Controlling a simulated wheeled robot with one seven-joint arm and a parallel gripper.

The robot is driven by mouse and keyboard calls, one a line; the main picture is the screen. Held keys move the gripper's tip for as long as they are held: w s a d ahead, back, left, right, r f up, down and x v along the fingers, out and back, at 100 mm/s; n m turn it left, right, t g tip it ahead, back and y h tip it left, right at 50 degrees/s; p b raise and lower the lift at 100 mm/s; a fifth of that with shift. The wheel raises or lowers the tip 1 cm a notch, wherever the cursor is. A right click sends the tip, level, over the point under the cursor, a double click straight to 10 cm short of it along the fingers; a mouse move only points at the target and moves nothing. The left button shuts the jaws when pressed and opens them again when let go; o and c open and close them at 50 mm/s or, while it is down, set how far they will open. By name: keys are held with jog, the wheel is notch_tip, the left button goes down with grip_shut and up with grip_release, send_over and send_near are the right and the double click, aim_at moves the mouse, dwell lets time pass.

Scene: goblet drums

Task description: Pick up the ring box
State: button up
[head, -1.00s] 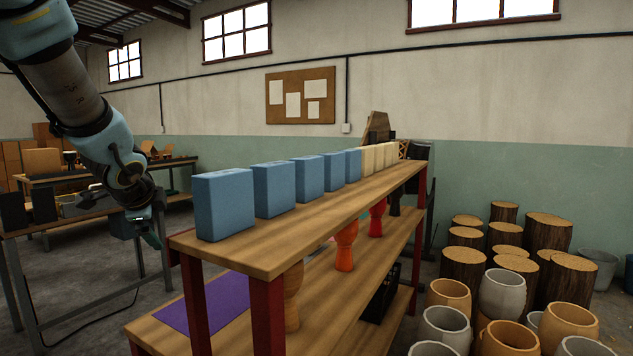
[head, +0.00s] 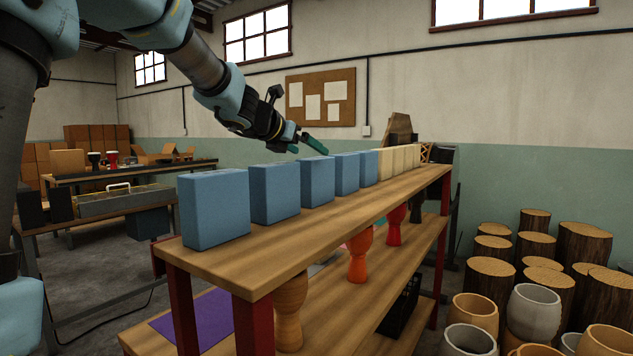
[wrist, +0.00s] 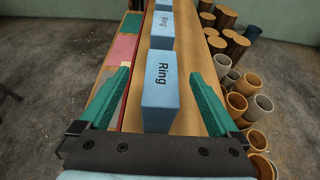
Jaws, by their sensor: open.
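Several plain-looking blue boxes stand upright in a row on the shelf top, the nearest blue box (head: 214,210) largest in the head view. In the wrist view the closest ring box (wrist: 163,92) reads "Ring", and a second blue box (wrist: 162,30) with the same word stands beyond it. My gripper (wrist: 160,75) is open and empty. Its green fingers are spread left and right of the closest ring box in the picture, with visible gaps. In the head view my gripper (head: 308,143) hangs above the row. I cannot tell which head-view box lies under it.
Cream boxes (head: 399,159) continue the row at the far end of the wooden shelf (head: 290,232). Goblet drums (head: 359,255) stand on the lower level. Log stumps (head: 585,245) and drum shells (head: 533,312) crowd the floor at right. A workbench (head: 130,172) stands at left.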

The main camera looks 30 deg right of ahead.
aim_at(317, 158)
jog(key=shift+p+x, duration=0.45)
jog(key=shift+x, duration=2.3)
jog(key=shift+s, duration=0.1)
jog(key=shift+c, duration=0.2)
grip_shut()
jog(key=shift+r, duration=0.1)
